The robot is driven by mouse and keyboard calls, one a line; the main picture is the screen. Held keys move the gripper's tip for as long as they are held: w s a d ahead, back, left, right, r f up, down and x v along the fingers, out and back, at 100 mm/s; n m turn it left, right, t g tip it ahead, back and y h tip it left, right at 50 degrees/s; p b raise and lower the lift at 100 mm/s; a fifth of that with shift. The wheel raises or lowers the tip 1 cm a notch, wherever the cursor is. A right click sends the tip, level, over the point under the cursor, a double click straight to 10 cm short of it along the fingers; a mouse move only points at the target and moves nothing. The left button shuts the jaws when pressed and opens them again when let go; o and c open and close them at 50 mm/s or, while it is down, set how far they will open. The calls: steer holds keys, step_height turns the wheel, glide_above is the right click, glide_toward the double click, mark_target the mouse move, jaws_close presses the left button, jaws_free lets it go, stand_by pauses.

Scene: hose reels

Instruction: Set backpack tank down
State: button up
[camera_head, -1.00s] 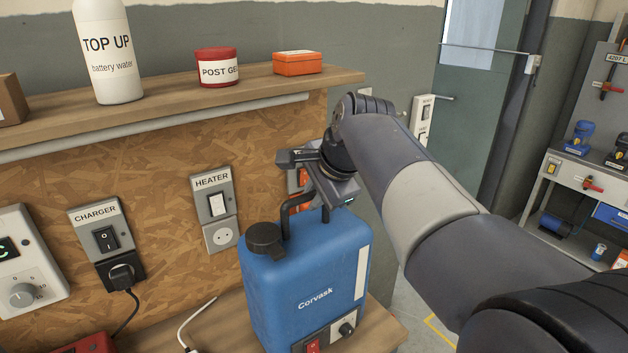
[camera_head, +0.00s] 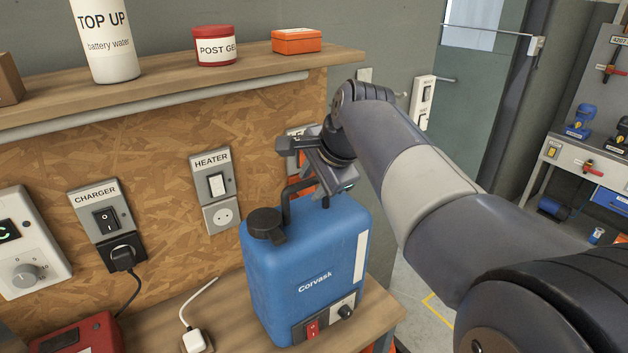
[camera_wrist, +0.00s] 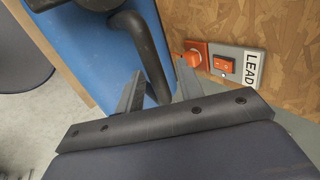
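The blue backpack tank (camera_head: 290,280), marked "Corvask", is upright over the wooden bench (camera_head: 165,325). I cannot tell whether its base touches the bench top. It has a black cap, a black loop handle (camera_head: 287,205) and a red switch low on its front. My gripper (camera_head: 318,182) is at the handle, above the tank. In the wrist view my gripper (camera_wrist: 160,88) has one finger on each side of the dark handle (camera_wrist: 148,55), and it appears shut on it. My arm hides part of the handle.
A red box (camera_head: 75,338) and a white plug (camera_head: 195,341) with a cable lie on the bench left of the tank. Sockets marked CHARGER (camera_head: 110,218) and HEATER (camera_head: 217,190) are on the wall behind. A shelf (camera_head: 170,95) overhangs the bench.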

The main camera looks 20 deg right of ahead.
steer(key=shift+s+d+r, duration=0.1)
steer(key=shift+s+r, duration=0.1)
steer(key=shift+r, duration=0.35)
steer(key=v, duration=1.1)
stand_by(1.5)
